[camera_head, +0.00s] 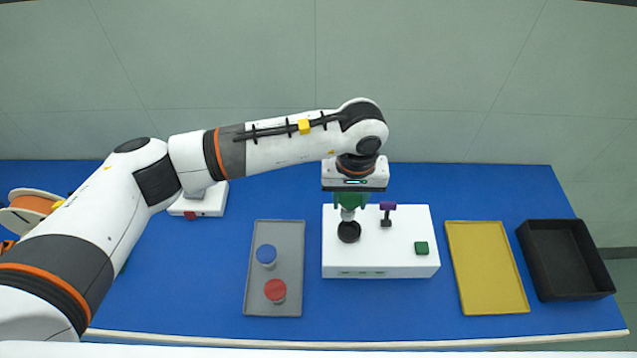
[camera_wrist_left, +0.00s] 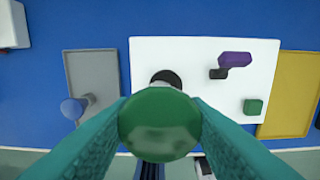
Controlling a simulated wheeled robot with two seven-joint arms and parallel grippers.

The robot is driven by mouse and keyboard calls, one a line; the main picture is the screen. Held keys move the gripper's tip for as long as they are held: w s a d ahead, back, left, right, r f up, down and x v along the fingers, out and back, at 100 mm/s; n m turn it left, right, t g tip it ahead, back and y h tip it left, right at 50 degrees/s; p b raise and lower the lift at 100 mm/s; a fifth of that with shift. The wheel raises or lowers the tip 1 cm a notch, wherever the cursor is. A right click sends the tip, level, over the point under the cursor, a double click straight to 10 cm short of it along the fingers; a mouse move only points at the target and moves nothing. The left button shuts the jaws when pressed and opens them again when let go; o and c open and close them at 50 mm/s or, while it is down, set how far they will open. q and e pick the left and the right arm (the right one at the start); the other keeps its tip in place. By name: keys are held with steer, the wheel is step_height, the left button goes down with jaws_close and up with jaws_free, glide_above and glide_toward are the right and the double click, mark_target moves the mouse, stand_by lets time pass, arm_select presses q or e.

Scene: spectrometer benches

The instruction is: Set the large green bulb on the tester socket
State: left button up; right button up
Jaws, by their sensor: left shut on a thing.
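My left gripper (camera_head: 350,201) points down over the white tester box (camera_head: 390,264) and is shut on the large green bulb. In the left wrist view the bulb's round green top (camera_wrist_left: 160,122) sits between the two teal fingers. In the head view its grey base (camera_head: 348,214) shows below the fingers, just above or at the black round socket (camera_head: 349,233). I cannot tell whether they touch. In the left wrist view the bulb partly covers the socket (camera_wrist_left: 166,76). My right gripper is not in view.
On the tester are a purple-topped lever (camera_head: 387,206) close right of the gripper and a green button (camera_head: 421,248). A grey tray (camera_head: 258,300) holds a blue bulb (camera_head: 266,253) and a red bulb (camera_head: 275,289). A yellow tray (camera_head: 485,270) and black bin (camera_head: 565,293) stand right.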

mark_target(352, 218)
arm_select(q)
steer(key=shift+s+d+r, duration=0.1)
steer(key=shift+s+d, duration=0.1)
steer(key=shift+d, duration=0.25)
steer(key=shift+f+b, duration=0.9)
steer(key=shift+f, duration=1.95)
steer(key=shift+b, duration=0.6)
steer(key=shift+b, duration=0.55)
steer(key=shift+f+b, duration=0.65)
steer(key=shift+b, duration=0.15)
